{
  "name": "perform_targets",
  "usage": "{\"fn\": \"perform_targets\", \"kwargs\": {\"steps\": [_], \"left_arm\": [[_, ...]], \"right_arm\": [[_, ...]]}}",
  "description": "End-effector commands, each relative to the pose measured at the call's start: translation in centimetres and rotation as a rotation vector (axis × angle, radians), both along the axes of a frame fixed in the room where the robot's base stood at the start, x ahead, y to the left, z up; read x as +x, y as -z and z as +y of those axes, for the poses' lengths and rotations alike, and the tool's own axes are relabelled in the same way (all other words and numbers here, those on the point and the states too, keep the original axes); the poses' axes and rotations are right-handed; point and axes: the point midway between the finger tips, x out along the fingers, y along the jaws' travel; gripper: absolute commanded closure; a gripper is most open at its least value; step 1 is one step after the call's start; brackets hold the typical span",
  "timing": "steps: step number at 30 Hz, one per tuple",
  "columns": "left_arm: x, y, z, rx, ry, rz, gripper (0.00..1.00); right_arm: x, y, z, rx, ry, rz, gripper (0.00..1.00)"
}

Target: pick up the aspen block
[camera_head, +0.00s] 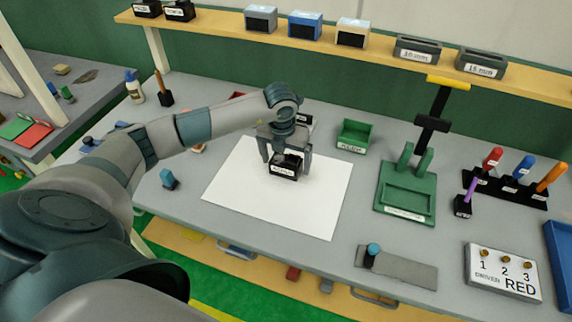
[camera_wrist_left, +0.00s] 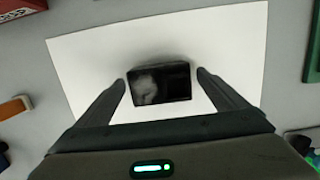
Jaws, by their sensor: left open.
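A small black block (camera_head: 287,166) with a white label sits over the white sheet (camera_head: 245,196) on the grey bench; the lettering is too small to read for certain. My left gripper (camera_head: 285,157) points down with one finger on each side of the block. In the left wrist view the block (camera_wrist_left: 160,85) lies between the two fingers (camera_wrist_left: 162,80), with a narrow gap on either side. The jaws are open. My right gripper is not in view.
A green bin (camera_head: 355,135) stands behind the sheet, and a green fixture (camera_head: 406,190) to its right. A small blue-grey object (camera_head: 169,179) stands left of the sheet. Much of the white sheet around the block is clear. A shelf (camera_head: 330,47) with labelled boxes runs along the back.

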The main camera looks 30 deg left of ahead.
Motion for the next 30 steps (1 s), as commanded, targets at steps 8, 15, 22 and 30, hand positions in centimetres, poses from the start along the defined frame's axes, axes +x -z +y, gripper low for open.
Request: {"fn": "perform_targets", "kwargs": {"steps": [8,15,22,30], "left_arm": [[0.0,-0.1,0.0,0.0,0.0,0.0,0.17],[0.0,-0.1,0.0,0.0,-0.001,-0.001,0.56],[0.0,-0.2,0.0,0.0,-0.001,-0.001,0.56],[0.1,-1.8,0.0,-0.001,-0.001,-0.005,0.56]], "right_arm": [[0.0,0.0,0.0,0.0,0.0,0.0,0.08],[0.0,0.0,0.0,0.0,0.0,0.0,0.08],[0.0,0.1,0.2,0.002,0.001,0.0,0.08],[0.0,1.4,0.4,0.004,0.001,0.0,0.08]]}}
